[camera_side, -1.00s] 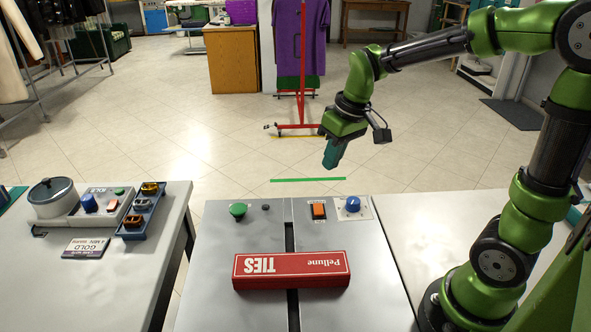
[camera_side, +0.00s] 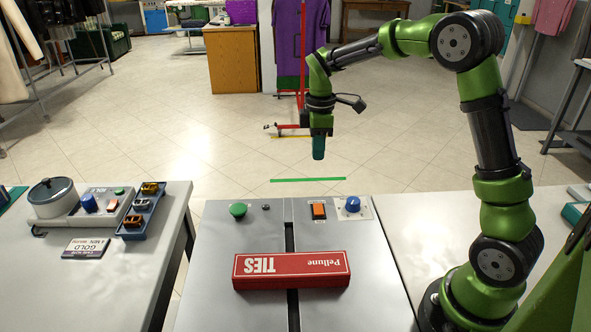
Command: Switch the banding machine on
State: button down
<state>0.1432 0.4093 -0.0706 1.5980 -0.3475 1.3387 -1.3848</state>
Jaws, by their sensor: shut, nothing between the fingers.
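The banding machine (camera_side: 230,275) is a grey metal table with a dark slot running down its middle. Along its far edge are a green round button (camera_side: 237,209), a small dark button (camera_side: 265,206), an orange rocker switch (camera_side: 318,210) and a blue knob (camera_side: 352,204). A red box marked "Pellume TIES" (camera_side: 291,269) lies across the slot. My gripper (camera_side: 318,158) is shut and empty. It points down and appears in the air above and beyond the orange switch, apart from the machine. The small labels are too small to read.
A left table (camera_side: 110,280) holds a device with a round lidded pot (camera_side: 53,196), a blue tray (camera_side: 141,210) of small parts and a "GOLD" card (camera_side: 87,248). A bare grey surface (camera_side: 420,225) lies to the right. A red garment rack stands behind.

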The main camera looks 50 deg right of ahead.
aim_at(318, 210)
jog(key=shift+f, duration=0.1)
notch_tip(318, 210, down, 14)
jog(key=shift+r, duration=0.1)
dwell(0.4)
jog(key=shift+w+d+f, duration=0.1)
jog(key=shift+f, duration=0.2)
jog(key=shift+r, duration=0.15)
jog(key=shift+r, duration=0.75)
